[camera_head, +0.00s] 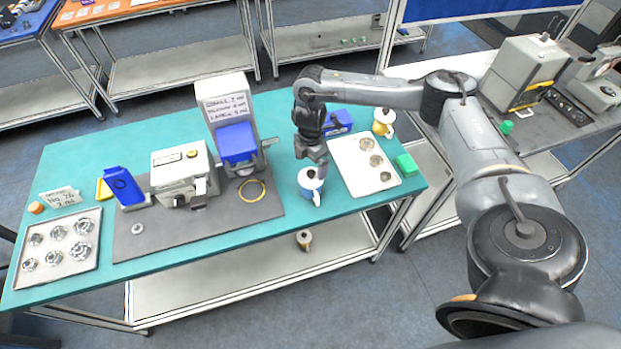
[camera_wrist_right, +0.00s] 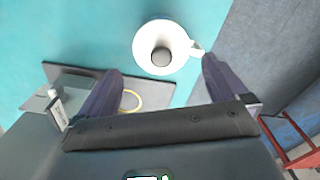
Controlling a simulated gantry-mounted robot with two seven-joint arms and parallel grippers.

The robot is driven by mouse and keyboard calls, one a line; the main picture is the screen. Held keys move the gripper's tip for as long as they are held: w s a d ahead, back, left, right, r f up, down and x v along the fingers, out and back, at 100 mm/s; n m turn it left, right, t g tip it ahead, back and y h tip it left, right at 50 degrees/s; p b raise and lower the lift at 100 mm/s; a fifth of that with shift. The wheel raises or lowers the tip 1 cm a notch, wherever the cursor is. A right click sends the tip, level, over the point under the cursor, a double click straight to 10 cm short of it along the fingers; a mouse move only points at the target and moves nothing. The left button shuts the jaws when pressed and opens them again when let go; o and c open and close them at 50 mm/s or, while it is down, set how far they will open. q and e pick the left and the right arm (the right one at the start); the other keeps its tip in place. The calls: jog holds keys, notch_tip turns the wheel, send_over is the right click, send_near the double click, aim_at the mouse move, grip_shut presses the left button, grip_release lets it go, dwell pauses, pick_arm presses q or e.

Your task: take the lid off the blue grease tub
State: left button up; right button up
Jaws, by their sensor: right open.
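The blue grease tub (camera_head: 311,196) stands upright near the front edge of the green table, with a handle on its right side. Its white lid (camera_head: 308,178) is on top. In the right wrist view the lid (camera_wrist_right: 145,52) shows from above with a dark round knob (camera_wrist_right: 161,57) at its centre. My right gripper (camera_head: 318,165) points down just above the tub. It is open, with its fingers apart on either side of the lid in the right wrist view, and holds nothing. My left gripper is not in view.
A pale tray (camera_head: 348,157) with round parts lies right of the tub. A grey mat (camera_head: 240,217) with a machine and a yellow ring (camera_head: 251,199) lies to the left.

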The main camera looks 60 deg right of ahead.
aim_at(311, 172)
jog(key=shift+s+f+p, duration=0.1)
jog(key=shift+f+p, duration=0.25)
jog(key=shift+f, duration=2.35)
jog(key=shift+c, duration=0.2)
jog(key=c, duration=0.7)
